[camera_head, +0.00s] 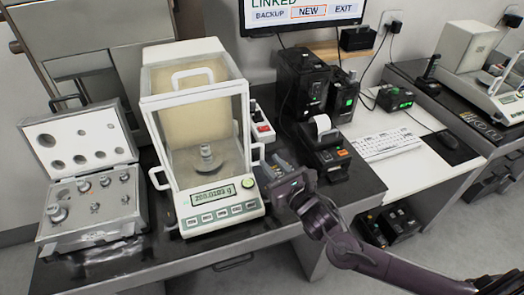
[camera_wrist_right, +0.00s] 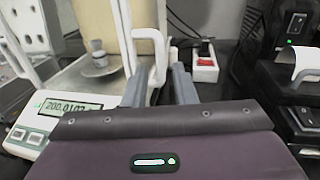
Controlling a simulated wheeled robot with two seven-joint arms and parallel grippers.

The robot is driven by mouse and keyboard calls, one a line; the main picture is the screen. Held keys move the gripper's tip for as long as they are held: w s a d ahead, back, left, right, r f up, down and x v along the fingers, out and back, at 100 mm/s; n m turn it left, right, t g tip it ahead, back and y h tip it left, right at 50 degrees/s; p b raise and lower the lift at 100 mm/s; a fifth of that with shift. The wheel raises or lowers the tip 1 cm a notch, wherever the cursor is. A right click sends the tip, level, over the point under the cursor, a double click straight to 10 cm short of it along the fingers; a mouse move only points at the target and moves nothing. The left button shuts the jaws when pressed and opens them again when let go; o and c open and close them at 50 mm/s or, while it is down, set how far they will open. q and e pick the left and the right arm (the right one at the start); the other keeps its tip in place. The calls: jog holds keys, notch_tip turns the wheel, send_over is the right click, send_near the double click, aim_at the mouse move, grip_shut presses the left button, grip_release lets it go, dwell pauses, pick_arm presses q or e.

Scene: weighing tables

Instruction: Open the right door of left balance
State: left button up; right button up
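The left balance (camera_head: 200,140) is a white-framed glass case with a weight (camera_head: 207,155) on its pan. Its display (camera_head: 212,194) is lit and reads about 200 g. The right door's white loop handle (camera_head: 257,155) sticks out from the right side; it also shows in the right wrist view (camera_wrist_right: 152,48). The right door looks closed. My right gripper (camera_head: 274,172) is at the balance's lower right, by this handle. In the right wrist view its two grey fingers (camera_wrist_right: 160,85) are apart, with the handle's lower part between or just beyond them; contact is unclear. My left gripper is not in view.
An open weight case (camera_head: 90,230) stands left of the balance. A red-switched power strip (camera_head: 263,128) lies behind the handle. A small printer (camera_head: 325,150) and black boxes (camera_head: 303,80) stand to the right. A keyboard (camera_head: 388,143) lies on the white desk.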

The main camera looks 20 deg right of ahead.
aim_at(263, 154)
jog(key=x, duration=0.5)
jog(key=shift+w+a+p, duration=0.1)
jog(key=shift+w+p, duration=0.25)
jog(key=shift+p, duration=0.05)
grip_shut()
